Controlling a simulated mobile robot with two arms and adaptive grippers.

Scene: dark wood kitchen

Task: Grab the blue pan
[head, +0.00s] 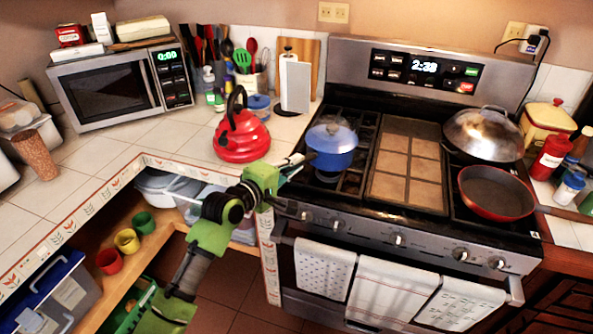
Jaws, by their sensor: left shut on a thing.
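The blue pan (333,160) sits at the left end of the stove, over the front left burner area. It is a deep, pot-shaped pan, and its top looks lighter blue-grey. My left arm is green and black and comes up from the bottom left. My left gripper (297,165) is at the pan's left side, shut on it, apparently at its handle. The fingers hide most of the handle. I cannot tell whether the pan is touching the grate. My right gripper is not in view.
A red kettle (241,136) stands on the tiled counter just left of the gripper. A red pan (495,192) and a large domed metal lid (483,133) are on the stove's right side. Towels (392,290) hang on the oven handle. The stove's middle griddle (408,168) is clear.

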